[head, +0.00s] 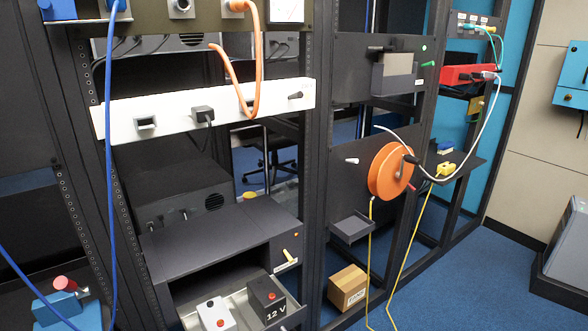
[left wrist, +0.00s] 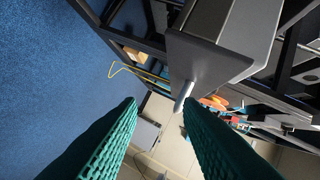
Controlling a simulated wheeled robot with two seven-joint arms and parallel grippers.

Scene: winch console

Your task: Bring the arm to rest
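My left gripper (left wrist: 160,105) shows in the left wrist view as two green ribbed fingers spread apart, with nothing between their tips. A short silver rod (left wrist: 183,96) sticks out of a grey panel (left wrist: 205,55) close to the right fingertip; I cannot tell whether they touch. The orange winch drum (head: 388,171), with a dark crank knob, is mounted on the right rack in the head view. It shows small in the left wrist view (left wrist: 214,103). Neither gripper nor arm shows in the head view.
An open drawer (head: 190,318) holds a white box (head: 215,316) and a black 12 V box (head: 267,299). A small grey tray (head: 351,229) juts out below the drum. A cardboard box (head: 347,287) sits low in the rack.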

